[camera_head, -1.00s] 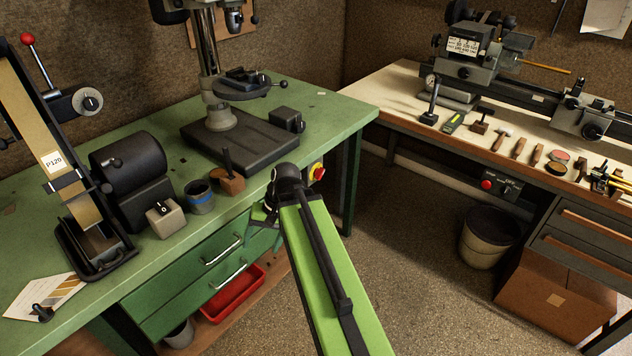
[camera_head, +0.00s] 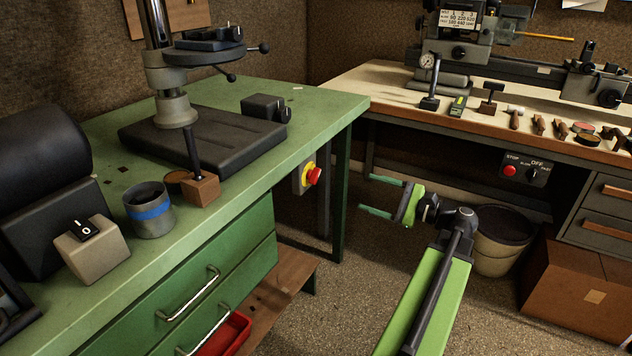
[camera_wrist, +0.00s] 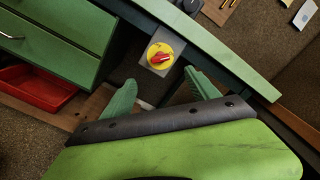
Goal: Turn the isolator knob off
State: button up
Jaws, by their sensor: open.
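The isolator knob (camera_head: 313,175) is red on a yellow plate, on a grey box fixed below the green bench top near its right front corner. In the wrist view the red knob (camera_wrist: 159,59) shows from the front, its bar lying near level across the yellow disc. My gripper (camera_head: 367,195) is open and empty, with two green fingers apart, to the right of the knob and clear of it. In the wrist view the fingertips (camera_wrist: 160,82) lie either side below the knob, with the knob between and beyond them.
The green bench (camera_head: 335,100) carries a drill press base (camera_head: 225,150), a blue-banded cup (camera_head: 150,212) and a switch box (camera_head: 92,250). Its leg stands beside the knob. A bin (camera_head: 500,240) and a cardboard box (camera_head: 575,295) stand at right. Open floor lies between the benches.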

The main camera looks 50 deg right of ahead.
aim_at(317, 176)
jog(key=x, duration=1.7)
jog(key=c, duration=1.4)
jog(key=shift+o, duration=0.2)
